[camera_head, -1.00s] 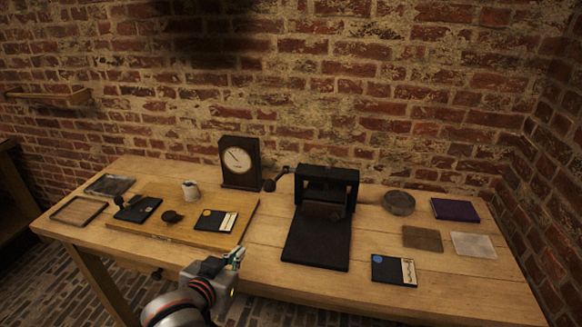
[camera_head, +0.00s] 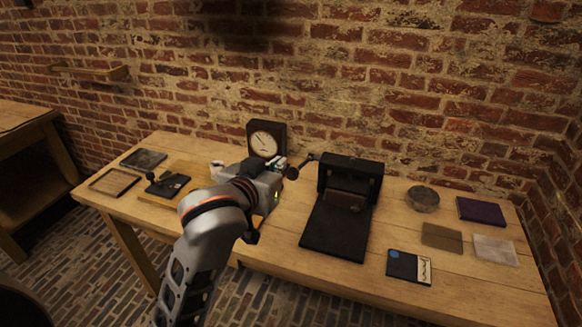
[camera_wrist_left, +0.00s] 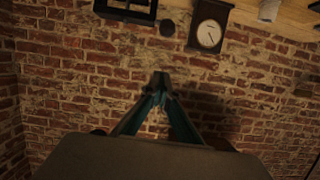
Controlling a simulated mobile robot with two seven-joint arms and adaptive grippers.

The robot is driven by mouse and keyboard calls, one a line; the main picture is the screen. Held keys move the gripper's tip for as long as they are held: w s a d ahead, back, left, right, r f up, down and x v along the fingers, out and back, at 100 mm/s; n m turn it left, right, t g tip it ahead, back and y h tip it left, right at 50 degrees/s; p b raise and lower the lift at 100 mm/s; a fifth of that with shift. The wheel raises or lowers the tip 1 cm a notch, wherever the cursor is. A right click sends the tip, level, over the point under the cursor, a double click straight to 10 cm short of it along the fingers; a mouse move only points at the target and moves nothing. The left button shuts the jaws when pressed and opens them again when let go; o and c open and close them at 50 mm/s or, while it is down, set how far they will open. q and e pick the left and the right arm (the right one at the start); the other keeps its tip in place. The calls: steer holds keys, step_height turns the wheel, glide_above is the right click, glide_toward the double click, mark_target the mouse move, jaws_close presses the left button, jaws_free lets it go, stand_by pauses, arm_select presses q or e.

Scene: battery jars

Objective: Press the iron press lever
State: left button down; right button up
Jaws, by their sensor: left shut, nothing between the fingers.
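The black iron press (camera_head: 334,231) stands mid-table. Its lever (camera_head: 303,165) sticks out to the left and ends in a dark round knob (camera_head: 292,173). My left gripper (camera_head: 281,164) is shut and empty, with its fingertips close to the left of the knob in the head view; I cannot tell whether they touch. In the left wrist view the closed fingertips (camera_wrist_left: 160,79) show against the brick wall, apart from the knob (camera_wrist_left: 167,27) in the picture. Part of the press frame (camera_wrist_left: 128,12) shows at the top. My right gripper is not in view.
A dark clock (camera_head: 281,131) stands behind my left gripper. My left arm hides much of the wooden board (camera_head: 160,198). A round grey dish (camera_head: 423,199), a purple book (camera_head: 480,210), flat squares (camera_head: 442,237) and a dark card (camera_head: 401,265) lie to the right.

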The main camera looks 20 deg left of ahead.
arm_select(q)
steer(key=w+f, duration=0.7)
steer(key=w, duration=0.1)
steer(key=shift+w, duration=0.4)
